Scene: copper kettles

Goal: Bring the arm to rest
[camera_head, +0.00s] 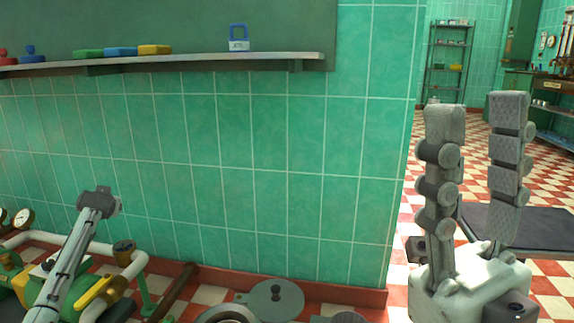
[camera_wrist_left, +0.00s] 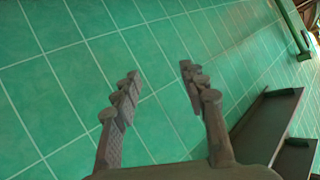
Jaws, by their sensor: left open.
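My left gripper (camera_wrist_left: 159,72) shows in the left wrist view. Its two fingers are apart and empty, in front of the green tiled wall (camera_wrist_left: 90,90).
A wall shelf (camera_head: 200,64) holds a blue padlock (camera_head: 238,32) and several coloured pieces. Pipes with a gauge (camera_head: 24,218) stand at lower left. A round grey lid (camera_head: 272,300) is at the bottom. Checkered floor (camera_head: 545,270) lies at right, beside a dark flat platform (camera_head: 540,225).

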